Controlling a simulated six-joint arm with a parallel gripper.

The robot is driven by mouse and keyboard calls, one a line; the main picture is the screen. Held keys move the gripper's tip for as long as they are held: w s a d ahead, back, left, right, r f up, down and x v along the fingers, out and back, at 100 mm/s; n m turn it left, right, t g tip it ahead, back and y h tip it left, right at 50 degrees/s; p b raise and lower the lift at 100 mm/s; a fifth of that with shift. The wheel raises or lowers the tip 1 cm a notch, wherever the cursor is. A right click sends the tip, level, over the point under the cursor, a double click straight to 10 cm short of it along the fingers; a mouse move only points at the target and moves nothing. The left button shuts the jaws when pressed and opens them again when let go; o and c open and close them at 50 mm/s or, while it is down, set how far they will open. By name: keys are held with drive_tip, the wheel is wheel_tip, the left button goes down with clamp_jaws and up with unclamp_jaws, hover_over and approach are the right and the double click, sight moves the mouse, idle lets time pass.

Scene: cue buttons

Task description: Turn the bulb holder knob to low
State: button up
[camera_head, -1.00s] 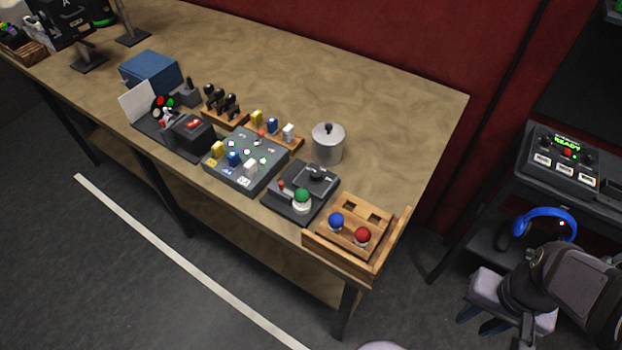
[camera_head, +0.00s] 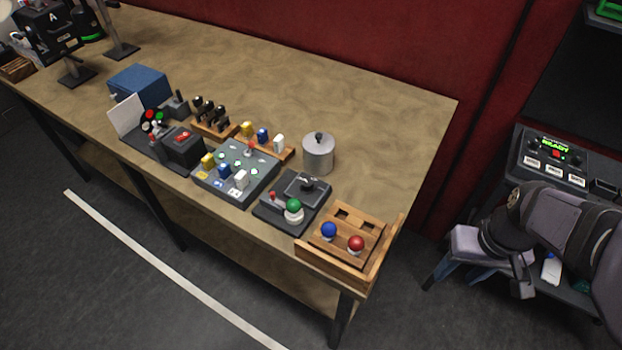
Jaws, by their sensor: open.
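The bulb holder (camera_head: 268,212) is a dark flat base near the front right of the wooden table. A green bulb (camera_head: 293,206) stands on its white socket. A small red-tipped part (camera_head: 272,196) sits beside the bulb, and a black knob-like part (camera_head: 306,183) sits on the raised dark box behind it. I cannot tell which of these is the knob, or its setting. My gripper (camera_head: 456,281) is open and empty, right of the table and well apart from the bulb holder. Its fingers point down.
A wooden tray (camera_head: 311,256) with a blue bulb (camera_head: 329,230) and a red bulb (camera_head: 355,244) stands right of the holder. A lidded metal pot (camera_head: 318,155) is behind it, and a switch panel (camera_head: 214,190) is left. The table's back right is clear.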

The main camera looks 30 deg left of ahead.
drive_tip(key=w+a+r+n+y, duration=0.15)
drive_tip(key=w+a+n, duration=0.3)
drive_tip(key=a, duration=0.45)
drive_tip(key=n+g+y+b, duration=0.1)
drive_tip(key=n+y+b, duration=0.1)
drive_tip(key=n, duration=0.9)
approach(308, 183)
drive_tip(key=shift+p+x, duration=1.05)
drive_tip(key=shift+x, duration=2.9)
drive_tip(key=shift+w, duration=0.1)
clamp_jaws()
